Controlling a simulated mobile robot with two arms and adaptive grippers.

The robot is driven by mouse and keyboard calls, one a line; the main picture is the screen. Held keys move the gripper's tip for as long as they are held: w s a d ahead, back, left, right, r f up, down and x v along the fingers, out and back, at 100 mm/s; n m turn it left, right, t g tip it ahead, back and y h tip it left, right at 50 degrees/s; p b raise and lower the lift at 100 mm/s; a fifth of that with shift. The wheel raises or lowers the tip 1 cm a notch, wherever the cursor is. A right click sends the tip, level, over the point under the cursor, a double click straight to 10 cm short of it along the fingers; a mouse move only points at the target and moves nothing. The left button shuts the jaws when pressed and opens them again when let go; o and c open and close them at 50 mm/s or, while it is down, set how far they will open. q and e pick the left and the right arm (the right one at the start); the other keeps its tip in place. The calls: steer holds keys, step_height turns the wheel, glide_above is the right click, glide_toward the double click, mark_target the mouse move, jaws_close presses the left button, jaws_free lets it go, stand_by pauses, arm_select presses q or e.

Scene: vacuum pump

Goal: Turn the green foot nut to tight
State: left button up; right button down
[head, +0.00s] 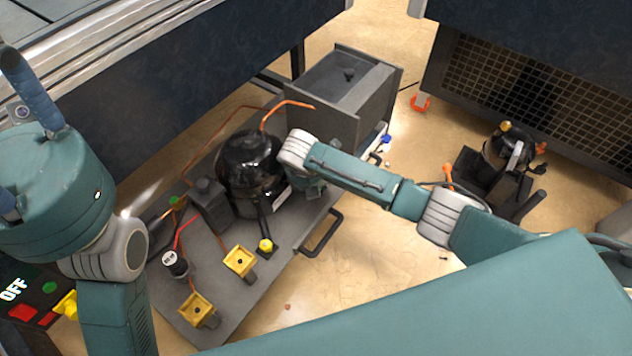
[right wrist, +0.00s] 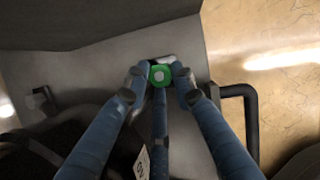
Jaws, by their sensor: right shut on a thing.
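The green foot nut (right wrist: 160,74) shows in the right wrist view, a bright green ring with a pale centre at the grey base plate. My right gripper (right wrist: 160,78) has its blue fingers closed around it, touching its sides. In the head view the nut is hidden behind my right wrist, beside the black pump (head: 246,165). My left gripper (head: 8,128) is at the left edge of the head view, its blue fingers spread apart, empty, and partly cut off. It is well away from the nut.
The base plate (head: 240,295) carries yellow blocks (head: 240,262), wires and a grey box (head: 345,90). A black handle (head: 325,235) sticks out from its right edge; another black device (head: 505,160) stands on the floor at right. A panel marked OFF (head: 15,290) is at lower left.

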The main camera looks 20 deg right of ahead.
steer(key=shift+w+d+r, duration=0.1)
steer(key=shift+w+d, duration=0.05)
steer(key=shift+d, duration=0.45)
steer(key=c, duration=1.5)
jaws_free()
steer(key=shift+a, duration=0.1)
steer(key=shift+a, duration=0.15)
steer(key=shift+s+a+r, duration=0.2)
steer(key=shift+a+r, duration=0.05)
steer(key=shift+r, duration=0.15)
steer(key=v, duration=1.1)
